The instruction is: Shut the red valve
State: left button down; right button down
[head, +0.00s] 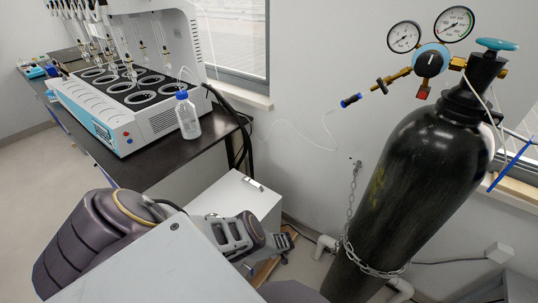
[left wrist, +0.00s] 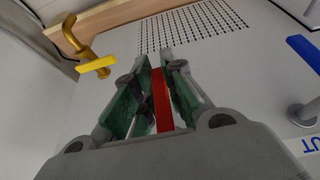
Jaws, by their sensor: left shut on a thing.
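The red valve's flat handle (left wrist: 161,105) shows in the left wrist view as a narrow red strip between my left gripper's fingers (left wrist: 154,62). The green finger pads close on it from both sides. Its base and stem are hidden by the fingers, so I cannot tell how far it is turned. In the head view my left gripper (head: 286,243) is low, beside a white cabinet (head: 232,196), and the red valve is not visible there. My right gripper is not in view.
In the left wrist view a yellow-handled brass valve (left wrist: 96,66) is left of the fingers and a blue handle (left wrist: 304,52) right. In the head view a chained black gas cylinder (head: 420,165) stands right, and a distiller (head: 130,105) sits on the dark bench (head: 165,155).

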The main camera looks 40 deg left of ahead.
pick_arm(q)
jog(key=shift+d, duration=0.15)
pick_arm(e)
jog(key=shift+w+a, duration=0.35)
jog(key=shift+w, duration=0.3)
pick_arm(q)
jog(key=shift+d, duration=0.15)
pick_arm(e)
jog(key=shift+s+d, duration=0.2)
pick_arm(q)
jog(key=c, duration=1.5)
grip_release()
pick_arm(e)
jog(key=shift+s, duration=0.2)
pick_arm(q)
jog(key=shift+s, duration=0.1)
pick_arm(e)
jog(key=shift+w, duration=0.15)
